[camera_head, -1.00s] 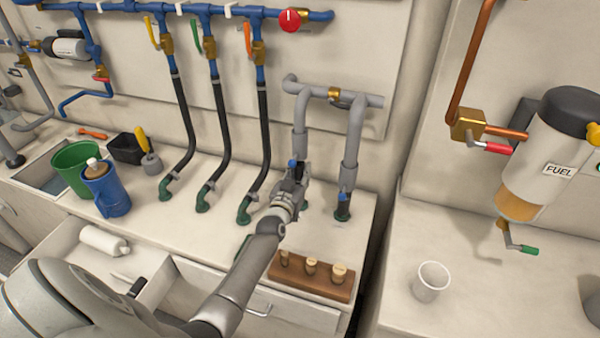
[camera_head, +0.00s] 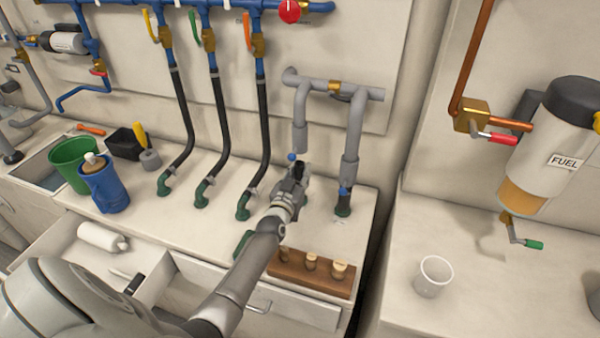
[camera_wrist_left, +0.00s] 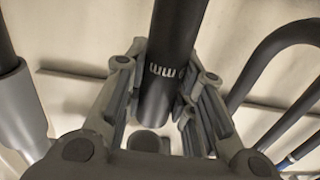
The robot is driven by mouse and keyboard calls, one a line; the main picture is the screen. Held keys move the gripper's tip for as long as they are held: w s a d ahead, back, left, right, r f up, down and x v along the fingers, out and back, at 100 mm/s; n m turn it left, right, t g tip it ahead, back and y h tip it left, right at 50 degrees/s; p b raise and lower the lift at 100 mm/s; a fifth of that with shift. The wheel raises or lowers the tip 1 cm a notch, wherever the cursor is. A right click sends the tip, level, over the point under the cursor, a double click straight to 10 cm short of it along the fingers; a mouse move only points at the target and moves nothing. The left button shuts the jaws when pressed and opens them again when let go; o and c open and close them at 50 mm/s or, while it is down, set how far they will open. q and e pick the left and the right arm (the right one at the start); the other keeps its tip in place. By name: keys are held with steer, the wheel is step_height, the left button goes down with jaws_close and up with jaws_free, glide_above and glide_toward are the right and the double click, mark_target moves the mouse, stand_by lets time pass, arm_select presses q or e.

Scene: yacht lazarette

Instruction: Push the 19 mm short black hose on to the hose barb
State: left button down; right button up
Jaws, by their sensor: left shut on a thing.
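My left gripper (camera_head: 294,185) is at the left leg of the grey pipe loop, just above the white counter. In the left wrist view its fingers (camera_wrist_left: 160,105) are closed around a black hose (camera_wrist_left: 172,50) with light lettering on it. The hose's lower end shows between the fingers. In the head view the gripper covers most of this hose and the counter beneath it. I cannot make out the hose barb there or tell whether the hose touches it. My right gripper is not in view.
The right pipe leg (camera_head: 352,140) comes down close beside my gripper to a black hose on a green base (camera_head: 343,210). Several black hoses (camera_head: 264,130) hang to the left. A wooden plug block (camera_head: 318,282) lies in front. A blue jug (camera_head: 108,188) stands farther left.

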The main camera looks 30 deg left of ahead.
arm_select(q)
steer(key=c, duration=1.1)
jaws_free()
steer(key=shift+f, duration=0.15)
steer(key=shift+c, duration=0.2)
steer(key=v, duration=0.7)
steer(key=shift+s, duration=0.25)
